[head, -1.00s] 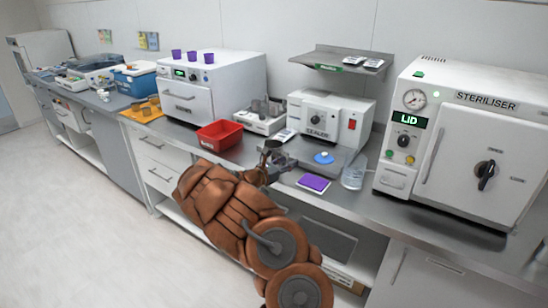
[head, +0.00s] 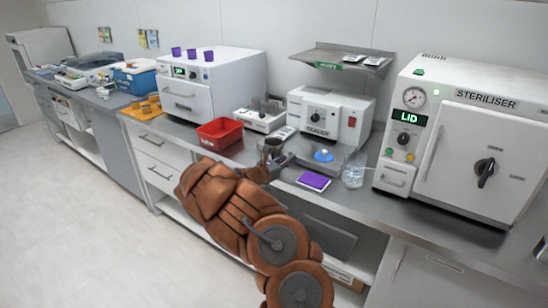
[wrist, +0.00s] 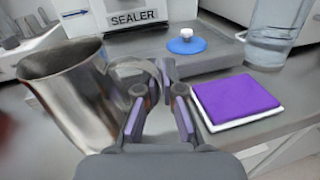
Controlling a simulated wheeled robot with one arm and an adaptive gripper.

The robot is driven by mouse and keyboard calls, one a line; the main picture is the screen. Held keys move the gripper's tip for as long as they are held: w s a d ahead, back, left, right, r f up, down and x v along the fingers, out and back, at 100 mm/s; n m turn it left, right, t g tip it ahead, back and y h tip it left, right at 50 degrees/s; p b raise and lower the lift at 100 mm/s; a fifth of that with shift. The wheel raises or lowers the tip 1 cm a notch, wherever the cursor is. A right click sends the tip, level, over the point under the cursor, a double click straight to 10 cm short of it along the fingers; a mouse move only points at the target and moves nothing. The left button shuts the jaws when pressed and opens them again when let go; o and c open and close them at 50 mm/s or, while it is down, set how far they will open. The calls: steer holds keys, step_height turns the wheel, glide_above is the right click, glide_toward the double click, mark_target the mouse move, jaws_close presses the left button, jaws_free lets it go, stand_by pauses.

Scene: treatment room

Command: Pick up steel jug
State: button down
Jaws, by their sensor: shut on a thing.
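The steel jug (wrist: 75,95) is at the left of the wrist view, a shiny metal cup with a wide open mouth and a loop handle on its right side. It looks tilted there. My gripper (wrist: 160,85) is shut on the handle, with fingers on both sides of it. In the head view the jug (head: 272,147) is small and dark, at the end of my gripper (head: 277,161), by the counter's front edge. My gripper and arm hide its lower part, so I cannot tell how far it is from the counter.
Close by are a red tray (head: 220,132), the sealer (head: 328,113), a blue round-based thing (head: 323,156), a purple-topped pad (head: 313,181) and a clear beaker (head: 353,173). The steriliser (head: 460,145) stands at the right. The floor (head: 90,220) at left is clear.

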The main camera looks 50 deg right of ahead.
steer(key=shift+r, duration=0.1)
stand_by(0.6)
steer(key=shift+r+b, duration=0.7)
steer(key=shift+r, duration=1)
steer(key=s+a+r+b, duration=0.1)
steer(key=s+a+b, duration=0.2)
steer(key=a, duration=1.2)
steer(key=shift+a+r, duration=0.2)
steer(key=shift+a, duration=0.05)
steer(key=shift+a, duration=0.1)
stand_by(1.6)
